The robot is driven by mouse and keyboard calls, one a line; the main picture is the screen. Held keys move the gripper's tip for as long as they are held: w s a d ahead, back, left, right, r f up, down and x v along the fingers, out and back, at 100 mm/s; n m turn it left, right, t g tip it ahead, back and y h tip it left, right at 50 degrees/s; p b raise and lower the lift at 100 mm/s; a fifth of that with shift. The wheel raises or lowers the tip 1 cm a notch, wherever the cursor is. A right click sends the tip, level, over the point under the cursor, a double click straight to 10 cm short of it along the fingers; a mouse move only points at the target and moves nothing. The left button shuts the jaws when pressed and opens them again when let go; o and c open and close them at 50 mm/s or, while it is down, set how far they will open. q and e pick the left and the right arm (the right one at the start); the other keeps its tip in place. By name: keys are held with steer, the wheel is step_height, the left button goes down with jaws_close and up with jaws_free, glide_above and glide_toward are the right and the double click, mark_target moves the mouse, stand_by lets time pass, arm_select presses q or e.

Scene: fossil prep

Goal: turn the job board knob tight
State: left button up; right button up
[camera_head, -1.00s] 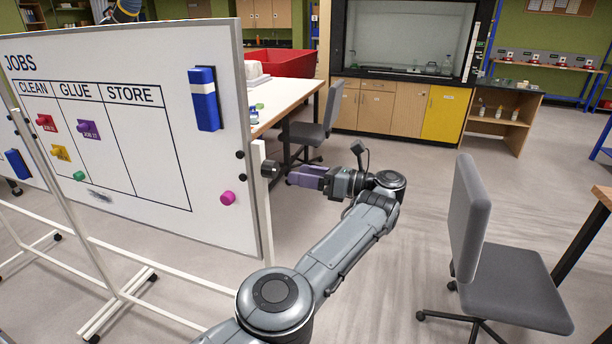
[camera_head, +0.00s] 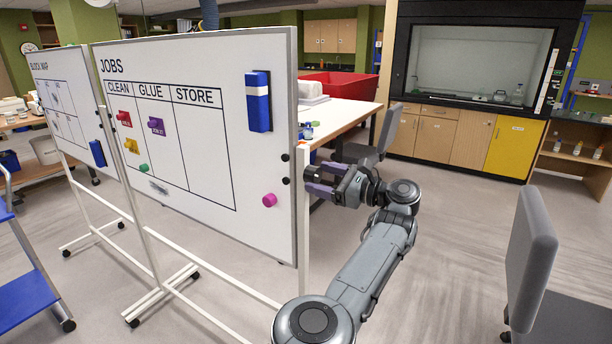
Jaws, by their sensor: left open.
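The job board (camera_head: 215,225) is a white board headed JOBS, on a white frame with an upright post (camera_head: 302,230) at its right edge. My left gripper (camera_head: 309,179) has purple fingers and is open, pointing left at this post. Its fingertips are at the post, where the black knob sits. The knob is mostly hidden by the fingers, and I cannot tell whether they touch it. Two small black round pieces show on the board's right edge, the upper one (camera_head: 285,157) and the lower one (camera_head: 286,181). My right gripper is not in view.
A blue eraser (camera_head: 258,100) and a pink magnet (camera_head: 269,200) are on the board. A grey chair (camera_head: 533,260) stands at the right. Behind the gripper are a white table (camera_head: 345,112) and another chair (camera_head: 388,135). The floor between is clear.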

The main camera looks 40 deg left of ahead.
mark_target(306, 174)
arm_select(q)
steer(key=shift+x, duration=2.65)
steer(key=c, duration=1)
steer(key=m, duration=0.3)
steer(key=shift+r+m, duration=0.1)
steer(key=shift+m, duration=0.3)
steer(key=shift+c, duration=0.2)
steer(key=shift+m+p, duration=0.35)
steer(key=shift+m, duration=0.65)
steer(key=o, duration=1)
steer(key=shift+o, duration=0.2)
